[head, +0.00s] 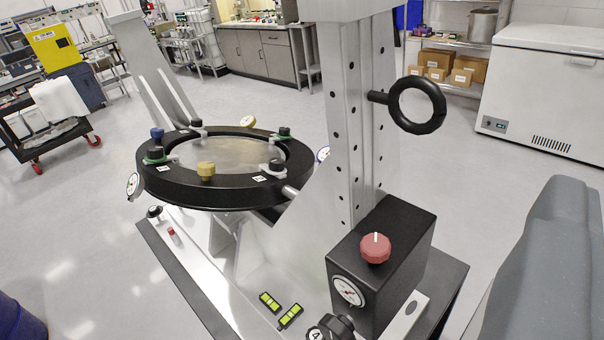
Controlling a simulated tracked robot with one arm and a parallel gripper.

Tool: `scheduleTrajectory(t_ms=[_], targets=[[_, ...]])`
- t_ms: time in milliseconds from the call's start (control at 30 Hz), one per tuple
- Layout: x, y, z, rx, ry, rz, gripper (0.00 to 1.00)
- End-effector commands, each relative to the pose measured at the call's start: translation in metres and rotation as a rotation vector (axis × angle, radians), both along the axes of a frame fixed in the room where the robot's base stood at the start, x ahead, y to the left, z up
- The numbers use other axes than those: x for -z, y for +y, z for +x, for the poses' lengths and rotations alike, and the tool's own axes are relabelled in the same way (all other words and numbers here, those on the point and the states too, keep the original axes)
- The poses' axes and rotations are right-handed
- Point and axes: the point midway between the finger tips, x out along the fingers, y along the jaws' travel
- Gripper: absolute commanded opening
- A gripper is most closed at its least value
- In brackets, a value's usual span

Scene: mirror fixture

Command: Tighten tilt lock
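The mirror fixture has a round black ring (175,190) around a shiny disc (232,153), held on a metal frame. Black, blue and yellow knobs and small dials sit around the ring. A metal column (345,110) rises right of it, with a black ring-shaped handle (417,104) on its side. A black box (405,245) at the column's foot carries a red knob (375,248) with a white mark and a round gauge (348,291). A black knob (337,326) is partly cut off below. I cannot tell which part is the tilt lock. My gripper's fingertips are not in view.
A large grey shape, probably part of my arm, fills the lower right. Two yellow-green level vials (290,316) lie on the base. A white chest freezer (545,90) stands behind right, a cart (45,140) at left. Open floor surrounds the fixture.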

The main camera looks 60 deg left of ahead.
Motion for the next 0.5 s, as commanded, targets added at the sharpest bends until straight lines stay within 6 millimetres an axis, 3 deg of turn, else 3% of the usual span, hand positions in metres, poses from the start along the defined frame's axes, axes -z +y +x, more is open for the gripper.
scheduleTrajectory(t_ms=[33,200,333,500], targets=[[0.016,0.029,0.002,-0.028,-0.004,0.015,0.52],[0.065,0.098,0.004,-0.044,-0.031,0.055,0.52],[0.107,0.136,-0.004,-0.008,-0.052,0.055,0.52],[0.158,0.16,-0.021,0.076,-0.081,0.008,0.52]])
